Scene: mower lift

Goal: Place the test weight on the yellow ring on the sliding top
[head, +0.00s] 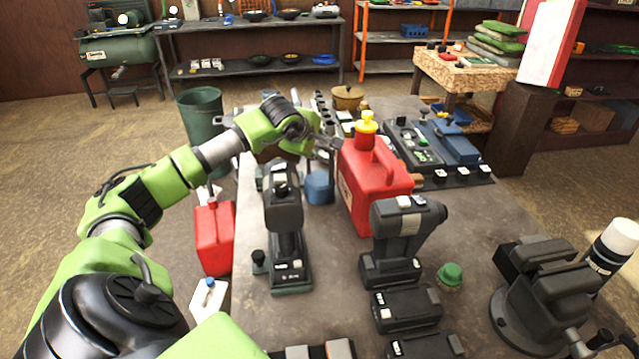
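My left gripper (326,145) reaches over the workbench (345,285) from the left, beside the red fuel can (375,185). Its fingers are small and partly lost against the can and clutter, so I cannot tell whether they are open. A blue cylinder (319,187) stands just below the gripper, left of the can; a gap appears between them. A small green knobbed object (450,276) sits farther right on the bench. I cannot tell which object is the test weight. No yellow ring or sliding top can be made out. My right gripper is not in view.
Cordless drills (285,230) (400,240) stand on both sides of the bench's middle. A vise (550,295) is at the right edge. A tool tray (440,150) lies behind the can. A green bin (203,125) stands left of the bench. Bare benchtop shows between the drills.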

